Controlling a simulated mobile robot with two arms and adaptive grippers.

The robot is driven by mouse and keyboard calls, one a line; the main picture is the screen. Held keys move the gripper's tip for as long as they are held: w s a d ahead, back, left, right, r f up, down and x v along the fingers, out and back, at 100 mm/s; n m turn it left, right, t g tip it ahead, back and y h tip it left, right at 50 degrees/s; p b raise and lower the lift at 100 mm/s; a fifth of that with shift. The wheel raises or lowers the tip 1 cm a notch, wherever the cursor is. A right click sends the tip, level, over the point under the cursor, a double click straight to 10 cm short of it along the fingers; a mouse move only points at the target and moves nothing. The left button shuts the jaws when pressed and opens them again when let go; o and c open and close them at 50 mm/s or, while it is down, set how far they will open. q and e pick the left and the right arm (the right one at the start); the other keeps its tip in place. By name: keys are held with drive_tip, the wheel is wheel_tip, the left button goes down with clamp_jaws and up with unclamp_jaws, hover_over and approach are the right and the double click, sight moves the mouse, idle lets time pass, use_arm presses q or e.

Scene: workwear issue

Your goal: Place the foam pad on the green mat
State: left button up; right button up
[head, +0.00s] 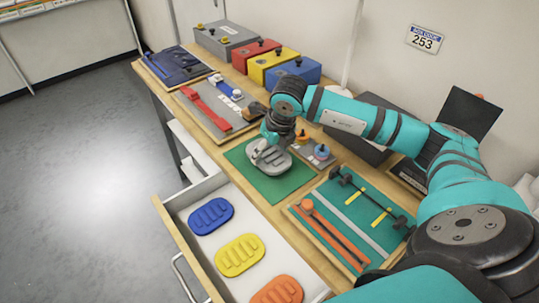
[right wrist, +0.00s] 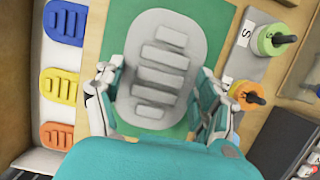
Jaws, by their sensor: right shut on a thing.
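A grey foam pad (head: 268,160) with raised bars is over the green mat (head: 283,188). My right gripper (head: 275,142) is shut on this pad from above. In the right wrist view, the pad (right wrist: 163,66) sits between the two fingers of the right gripper (right wrist: 157,92), and the green mat (right wrist: 122,95) shows around its edges. The pad hides the middle of the mat. I cannot tell whether the pad touches the mat or is just above it. My left gripper is not in view.
An open drawer (head: 171,219) at the front left holds a blue pad (head: 211,216), a yellow pad (head: 240,255) and an orange pad (head: 277,291). A small grey board with coloured knobs (head: 321,152) stands right of the mat. A tool tray (head: 352,222) lies nearer.

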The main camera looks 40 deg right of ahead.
drive_tip(key=shift+f, duration=1.2)
drive_tip(key=o, duration=1.1)
drive_tip(key=shift+o, duration=0.2)
drive_tip(key=b+v, duration=0.1)
drive_tip(key=v, duration=1.1)
drive_tip(key=shift+b, duration=0.3)
